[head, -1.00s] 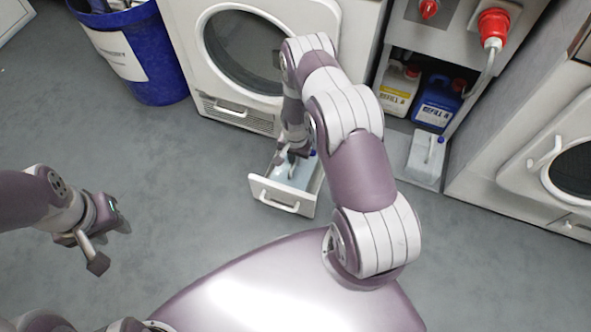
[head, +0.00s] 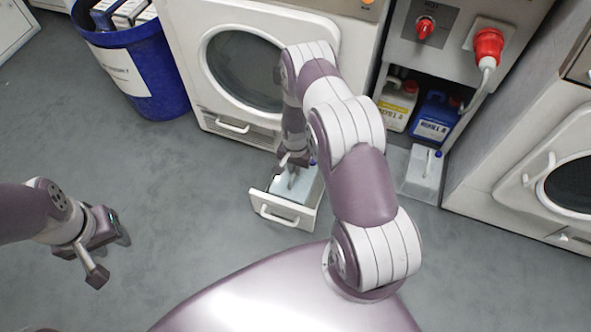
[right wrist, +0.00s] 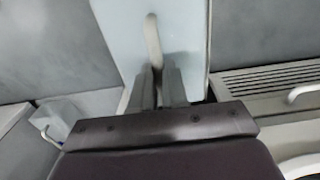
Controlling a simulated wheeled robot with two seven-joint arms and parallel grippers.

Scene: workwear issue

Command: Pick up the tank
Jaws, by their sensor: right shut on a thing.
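The tank (head: 297,186) is a pale blue-white, flat-topped box in the pulled-out white drawer (head: 282,214) at the dryer's foot. My right gripper (head: 292,170) reaches down to it; my arm hides part of it. In the right wrist view the tank's pale face (right wrist: 185,30) fills the upper middle, and my right gripper's fingers (right wrist: 160,85) are closed on its whitish handle (right wrist: 153,38). I cannot tell whether the tank is clear of the drawer floor. My left gripper (head: 118,240) hangs over bare floor at the left; its fingers are not clear enough to judge.
A white dryer (head: 300,22) stands behind the drawer. A blue bin (head: 160,85) is at its left. At the right, yellow-labelled (head: 397,104) and blue (head: 434,118) canisters stand in a cabinet niche, with a white jug (head: 422,178) in front. Grey floor (head: 190,215) is open at left.

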